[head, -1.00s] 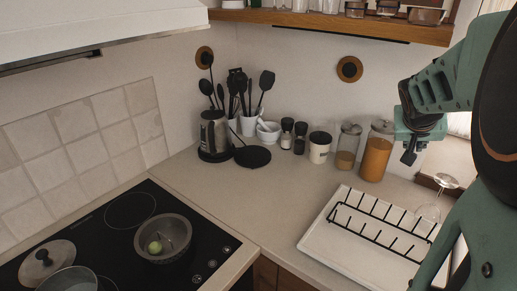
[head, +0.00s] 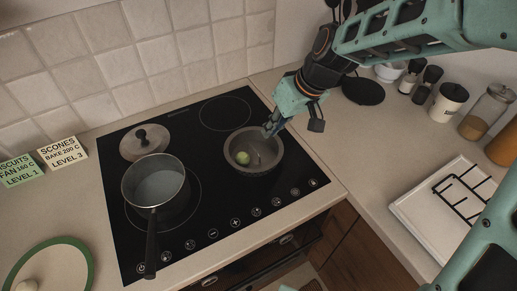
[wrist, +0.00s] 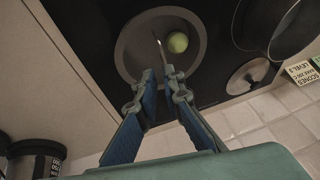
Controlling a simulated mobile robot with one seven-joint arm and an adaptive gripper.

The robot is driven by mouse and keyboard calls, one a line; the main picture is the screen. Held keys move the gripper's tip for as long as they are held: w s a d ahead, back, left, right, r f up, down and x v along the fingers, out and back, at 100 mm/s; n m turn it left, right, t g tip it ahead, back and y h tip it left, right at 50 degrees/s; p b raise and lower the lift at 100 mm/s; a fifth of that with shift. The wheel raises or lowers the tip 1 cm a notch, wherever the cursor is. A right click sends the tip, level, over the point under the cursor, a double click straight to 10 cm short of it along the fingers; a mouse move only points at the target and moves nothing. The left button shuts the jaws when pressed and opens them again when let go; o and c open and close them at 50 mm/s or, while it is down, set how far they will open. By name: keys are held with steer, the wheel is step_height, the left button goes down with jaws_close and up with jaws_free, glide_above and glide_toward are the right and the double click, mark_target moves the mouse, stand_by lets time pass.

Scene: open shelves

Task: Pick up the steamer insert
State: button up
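A round dark grey bowl-like vessel (head: 236,166), which looks like the steamer insert, sits on the black cooktop. A thin metal rod stands up inside it, and a green ball-like item (head: 243,157) lies in it beside the rod. In the wrist view the vessel (wrist: 128,48) is at the top centre, with the rod (wrist: 157,40) and the green item (wrist: 177,42). My gripper (head: 270,128) is at the vessel's far right edge. In the wrist view my gripper (wrist: 160,72) has a narrow gap between its fingertips, with nothing visible held. Its tips overlap the near rim; contact is unclear.
A saucepan (head: 155,180) and a lid (head: 144,142) stand on the cooktop to the left. A white dish rack (head: 425,205) is on the right counter. Jars and a dark flat item (head: 363,91) are behind my arm. The tiled wall is close behind.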

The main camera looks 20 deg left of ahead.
steer(key=p, duration=0.1)
glide_above(255, 157)
steer(key=shift+f, duration=4.8)
jaws_close()
steer(key=shift+r, duration=0.15)
